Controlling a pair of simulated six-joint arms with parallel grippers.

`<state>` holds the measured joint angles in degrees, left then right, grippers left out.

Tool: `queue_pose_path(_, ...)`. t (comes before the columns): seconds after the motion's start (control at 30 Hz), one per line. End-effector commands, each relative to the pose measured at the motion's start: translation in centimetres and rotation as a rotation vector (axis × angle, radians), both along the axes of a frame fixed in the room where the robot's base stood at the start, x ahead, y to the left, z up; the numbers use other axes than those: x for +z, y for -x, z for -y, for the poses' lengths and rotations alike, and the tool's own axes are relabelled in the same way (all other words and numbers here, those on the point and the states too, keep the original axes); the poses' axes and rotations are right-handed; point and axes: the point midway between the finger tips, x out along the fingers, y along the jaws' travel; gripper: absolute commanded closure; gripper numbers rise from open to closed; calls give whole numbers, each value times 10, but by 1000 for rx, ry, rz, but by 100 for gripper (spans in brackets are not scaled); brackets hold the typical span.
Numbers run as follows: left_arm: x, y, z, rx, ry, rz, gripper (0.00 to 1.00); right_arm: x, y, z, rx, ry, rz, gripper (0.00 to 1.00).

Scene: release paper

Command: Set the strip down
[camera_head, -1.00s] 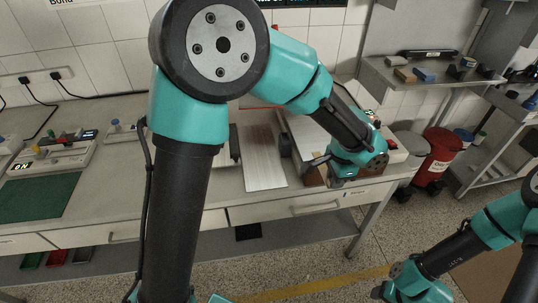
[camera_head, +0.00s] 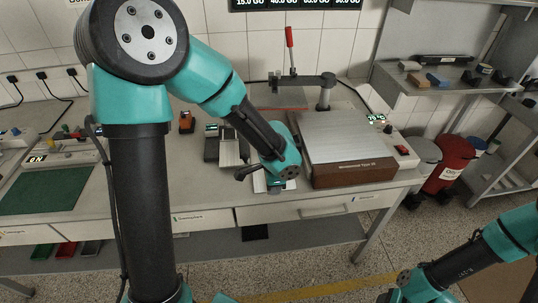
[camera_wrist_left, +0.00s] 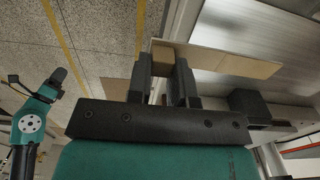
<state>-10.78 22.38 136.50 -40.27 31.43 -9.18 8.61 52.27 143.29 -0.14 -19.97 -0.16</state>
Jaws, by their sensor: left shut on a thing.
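In the left wrist view, my left gripper (camera_wrist_left: 164,84) has its two dark fingers closed on a tan strip (camera_wrist_left: 225,62). The strip runs out to the right from the fingers, in front of a grey metal surface. In the head view, my left gripper (camera_head: 262,176) is low at the bench's front, left of a brown-fronted machine with a metal top (camera_head: 350,135). It is over the front part of a silver plate (camera_head: 230,152). My wrist hides much of the plate, and I cannot make out the strip there.
Dark blocks (camera_head: 212,148) flank the silver plate. A post and red-handled lever (camera_head: 290,45) stand behind the machine. A green mat (camera_head: 45,190) lies at the left. A red bin (camera_head: 450,160) stands right of the bench.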

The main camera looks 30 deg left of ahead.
Motion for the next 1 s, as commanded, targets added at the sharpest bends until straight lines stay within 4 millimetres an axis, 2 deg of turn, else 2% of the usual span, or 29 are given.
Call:
queue_pose_path(0.13,0,-3,-1,1,0,0,100,0,0,0,0,0,0,48)
queue_pose_path(0.27,-2,-15,-6,2,-1,1,100,0,0,0,0,0,0,48)
queue_pose_path(0.8,-13,-114,-54,4,0,0,100,0,0,0,0,0,0,48)
queue_pose_path(1.0,-15,-141,-67,1,0,0,100,0,0,0,0,0,0,48)
